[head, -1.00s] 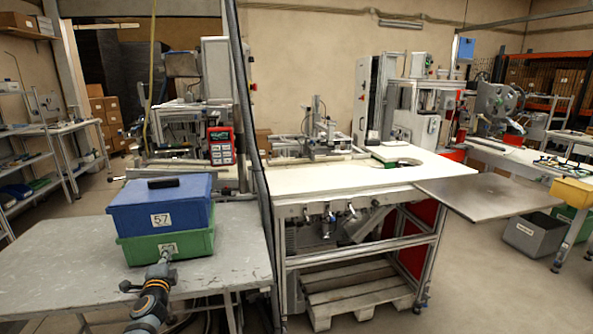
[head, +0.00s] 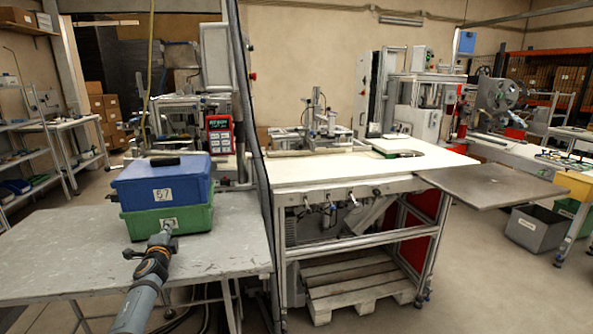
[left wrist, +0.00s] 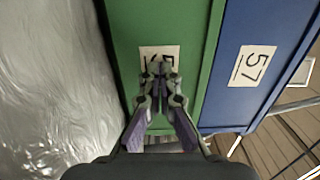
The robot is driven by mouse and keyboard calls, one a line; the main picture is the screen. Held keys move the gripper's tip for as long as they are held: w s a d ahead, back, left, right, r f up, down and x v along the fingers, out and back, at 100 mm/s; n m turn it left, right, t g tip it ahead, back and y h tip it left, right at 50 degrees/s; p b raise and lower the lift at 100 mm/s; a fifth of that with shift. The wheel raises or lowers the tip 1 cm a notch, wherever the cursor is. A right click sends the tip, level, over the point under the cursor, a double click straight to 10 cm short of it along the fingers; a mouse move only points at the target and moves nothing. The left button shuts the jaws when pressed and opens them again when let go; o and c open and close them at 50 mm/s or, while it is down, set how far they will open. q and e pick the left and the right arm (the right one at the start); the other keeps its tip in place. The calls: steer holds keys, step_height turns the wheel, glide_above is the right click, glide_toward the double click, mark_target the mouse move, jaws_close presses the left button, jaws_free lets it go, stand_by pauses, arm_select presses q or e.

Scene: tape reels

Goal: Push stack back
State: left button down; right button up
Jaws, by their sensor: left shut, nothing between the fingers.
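A stack of two boxes stands on the grey table at the left in the head view. The blue box (head: 190,180), with a label reading 57, sits on top of the green box (head: 195,222). A dark object (head: 165,161) lies on the blue lid. My left gripper (head: 168,228) is shut and empty, its fingertips at the label on the green box's front. In the left wrist view the closed fingers (left wrist: 160,72) cover part of the label on the green box (left wrist: 130,30); the blue box (left wrist: 255,60) is beside it. Whether the tips touch is hard to tell. My right gripper is not in view.
The scratched grey table (head: 60,255) has free room left of the stack. A dark post (head: 255,150) rises at its right. A white workbench (head: 340,172) stands further right, above a wooden pallet (head: 350,285).

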arm_select(q)
steer(key=shift+b+x, duration=1.2)
steer(key=shift+b, duration=0.1)
steer(key=p+v, duration=0.2)
steer(key=p, duration=0.1)
steer(key=shift+r, duration=0.2)
steer(key=p+v, duration=0.3)
steer(key=v, duration=0.2)
steer(key=shift+f+p, duration=0.1)
steer(key=shift+p, duration=0.3)
steer(key=shift+f, duration=0.15)
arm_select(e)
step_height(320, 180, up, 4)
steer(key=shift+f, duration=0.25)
